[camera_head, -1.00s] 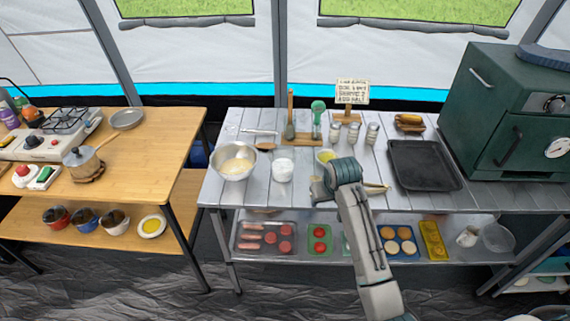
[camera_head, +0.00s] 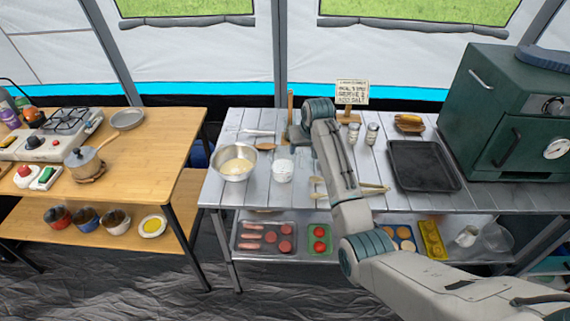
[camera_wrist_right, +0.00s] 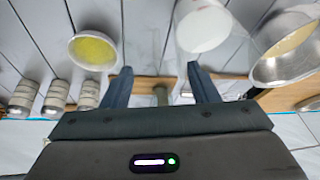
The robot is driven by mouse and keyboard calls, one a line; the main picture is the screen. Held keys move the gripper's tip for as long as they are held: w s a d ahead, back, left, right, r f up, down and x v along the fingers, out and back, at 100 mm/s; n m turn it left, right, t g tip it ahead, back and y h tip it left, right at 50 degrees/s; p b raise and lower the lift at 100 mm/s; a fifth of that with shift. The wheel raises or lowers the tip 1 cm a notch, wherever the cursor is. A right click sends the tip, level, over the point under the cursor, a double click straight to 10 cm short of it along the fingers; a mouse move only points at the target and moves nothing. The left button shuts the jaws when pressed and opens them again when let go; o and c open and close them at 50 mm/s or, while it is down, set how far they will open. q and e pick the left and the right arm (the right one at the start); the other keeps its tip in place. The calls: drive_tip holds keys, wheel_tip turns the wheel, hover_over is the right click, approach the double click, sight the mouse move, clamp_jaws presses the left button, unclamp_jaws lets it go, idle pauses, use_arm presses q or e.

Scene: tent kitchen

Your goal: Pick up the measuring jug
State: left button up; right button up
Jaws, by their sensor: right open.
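A white, rounded container (camera_head: 283,170) stands on the grey slatted table, right of the metal bowl (camera_head: 236,161). It looks like the measuring jug, but I cannot make out a handle or markings. It also shows at the top of the right wrist view (camera_wrist_right: 203,30). My right gripper (camera_head: 297,138) is behind and above it in the head view, apart from it. In the wrist view the right gripper (camera_wrist_right: 158,72) has its fingers spread with nothing between them. My arm hides part of the table. My left gripper is out of view.
A bowl with yellow contents (camera_wrist_right: 93,50) and several shakers (camera_wrist_right: 56,97) are near the gripper. A wooden rack (camera_wrist_right: 160,95) is behind. A black tray (camera_head: 425,165) and green oven (camera_head: 520,115) stand to the right.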

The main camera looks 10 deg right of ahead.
sight(300, 152)
drive_tip(key=shift+w+a+f+p, duration=0.2)
drive_tip(key=shift+f+p, duration=0.15)
drive_tip(key=shift+f, duration=0.2)
drive_tip(key=x, duration=0.2)
drive_tip(key=p+x, duration=0.1)
drive_tip(key=shift+s+a+f, duration=0.15)
drive_tip(key=shift+a+f, duration=0.1)
drive_tip(key=shift+a, duration=0.05)
drive_tip(key=shift+w+f, duration=0.2)
drive_tip(key=shift+f, duration=0.25)
drive_tip(key=shift+r, duration=0.1)
clamp_jaws()
drive_tip(key=shift+r+b, duration=1.2)
drive_tip(key=shift+r, duration=3.75)
